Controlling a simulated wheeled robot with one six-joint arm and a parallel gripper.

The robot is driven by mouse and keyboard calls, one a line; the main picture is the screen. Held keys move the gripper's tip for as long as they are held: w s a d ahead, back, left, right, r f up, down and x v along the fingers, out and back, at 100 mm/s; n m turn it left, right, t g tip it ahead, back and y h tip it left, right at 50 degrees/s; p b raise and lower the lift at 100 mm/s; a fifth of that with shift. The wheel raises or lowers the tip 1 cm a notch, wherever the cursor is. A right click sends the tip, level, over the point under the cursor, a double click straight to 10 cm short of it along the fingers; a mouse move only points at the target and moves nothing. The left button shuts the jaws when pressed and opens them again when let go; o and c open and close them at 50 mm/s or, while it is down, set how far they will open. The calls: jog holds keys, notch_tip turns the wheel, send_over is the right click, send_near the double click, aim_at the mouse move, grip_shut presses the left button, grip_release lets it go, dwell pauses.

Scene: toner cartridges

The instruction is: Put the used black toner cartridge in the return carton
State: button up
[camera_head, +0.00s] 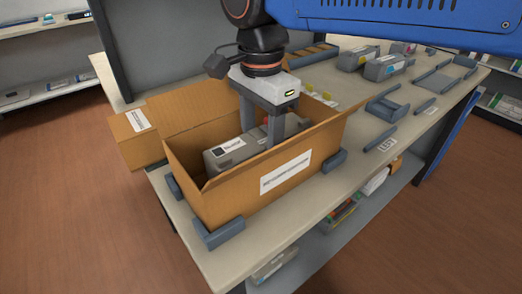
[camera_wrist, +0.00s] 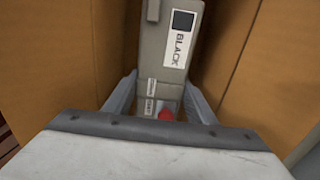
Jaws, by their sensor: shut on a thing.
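The return carton (camera_head: 225,205) is an open brown box with raised flaps and a white label on its front, standing on the bench. The grey toner cartridge (camera_head: 228,152) is inside the carton's walls, lying lengthwise. In the wrist view the cartridge (camera_wrist: 165,70) shows a black square, the word BLACK, small labels and a red spot near my jaws. My gripper (camera_head: 262,138) reaches down into the carton and is shut on the cartridge, with a finger on each side (camera_wrist: 158,100). The cartridge's underside is hidden, so I cannot tell whether it touches the carton floor.
Grey corner blocks (camera_head: 222,232) surround the carton's base. Other cartridges (camera_head: 383,67) with coloured marks stand at the back right, among grey holders (camera_head: 387,108). A lower shelf (camera_head: 335,225) holds several items.

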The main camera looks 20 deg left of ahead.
aim_at(262, 136)
jog(key=shift+f, duration=1.25)
jog(key=o, duration=1.3)
jog(key=shift+f, duration=0.15)
notch_tip(262, 136, up, 12)
jog(key=shift+r, duration=0.15)
jog(key=shift+w+d, duration=0.1)
